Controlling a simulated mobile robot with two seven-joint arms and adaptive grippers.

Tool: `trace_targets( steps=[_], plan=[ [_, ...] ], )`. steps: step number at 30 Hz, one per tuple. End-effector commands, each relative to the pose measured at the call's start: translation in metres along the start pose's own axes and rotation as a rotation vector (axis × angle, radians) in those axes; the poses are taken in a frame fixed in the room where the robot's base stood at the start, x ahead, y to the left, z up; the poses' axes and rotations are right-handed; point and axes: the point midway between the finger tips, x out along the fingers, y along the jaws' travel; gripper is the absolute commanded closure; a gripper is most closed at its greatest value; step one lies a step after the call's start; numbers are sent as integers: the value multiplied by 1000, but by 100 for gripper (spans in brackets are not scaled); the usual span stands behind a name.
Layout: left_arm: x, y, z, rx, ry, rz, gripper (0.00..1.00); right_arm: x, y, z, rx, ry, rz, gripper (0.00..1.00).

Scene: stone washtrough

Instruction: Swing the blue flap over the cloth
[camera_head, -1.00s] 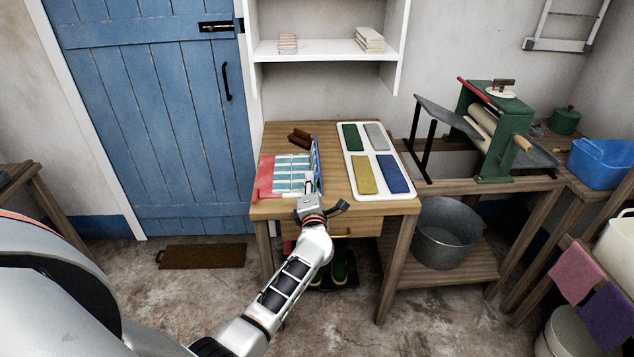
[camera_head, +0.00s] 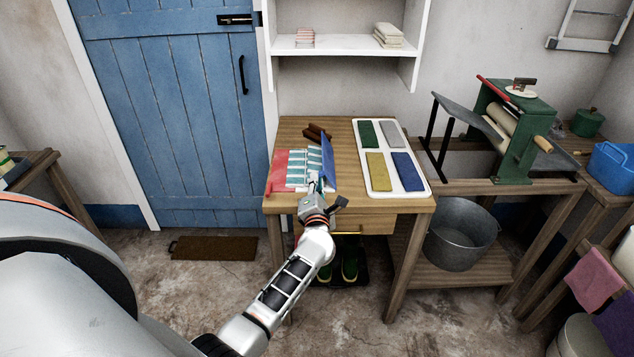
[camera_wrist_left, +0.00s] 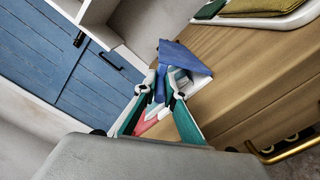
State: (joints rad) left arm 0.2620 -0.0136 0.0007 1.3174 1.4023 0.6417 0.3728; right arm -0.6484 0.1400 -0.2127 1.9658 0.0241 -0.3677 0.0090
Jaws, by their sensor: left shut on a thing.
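The blue flap (camera_head: 329,165) stands at the right side of the striped teal and white cloth (camera_head: 297,172), tilted up from the table and leaning left toward the cloth. A red flap (camera_head: 278,168) lies at the cloth's left side. My left gripper (camera_head: 316,187) is at the near edge of the blue flap, shut on it. In the left wrist view the blue flap (camera_wrist_left: 182,54) rises beyond my fingers (camera_wrist_left: 164,88), with part of the cloth (camera_wrist_left: 182,82) showing under it. The fingers hide part of the flap's near edge. My right gripper is not in view.
A white tray (camera_head: 392,193) with green, grey, yellow and blue pads lies on the wooden table (camera_head: 347,135) to the right. Dark brown blocks (camera_head: 318,133) lie behind the cloth. A green mangle (camera_head: 517,140) stands farther right. The table front has a drawer with a brass handle.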

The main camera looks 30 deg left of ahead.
Motion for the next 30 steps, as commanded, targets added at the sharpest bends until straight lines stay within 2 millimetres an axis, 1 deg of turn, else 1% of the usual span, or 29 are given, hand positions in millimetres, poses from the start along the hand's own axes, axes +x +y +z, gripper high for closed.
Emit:
trace_targets(
  steps=[1, 5, 6, 7, 17, 20, 23, 30],
  plan=[
    [-1, -1, 4, -2, -6, -2, 100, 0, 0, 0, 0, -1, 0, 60],
    [-1, -1, 4, -2, -6, -2, 100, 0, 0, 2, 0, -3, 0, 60],
    [-1, -1, 4, -2, -6, -2, 80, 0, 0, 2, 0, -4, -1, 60],
    [-1, -1, 4, -2, -6, -2, 74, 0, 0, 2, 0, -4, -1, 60],
    [-1, 0, 1, 0, -2, 0, 74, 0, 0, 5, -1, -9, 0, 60],
    [-6, -1, 1, 0, -2, -1, 74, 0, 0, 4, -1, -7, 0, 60],
    [-18, -1, 1, -2, -2, -2, 74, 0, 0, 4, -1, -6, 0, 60],
    [-66, -2, 1, -1, -3, -3, 74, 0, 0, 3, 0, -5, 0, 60]
  ],
)
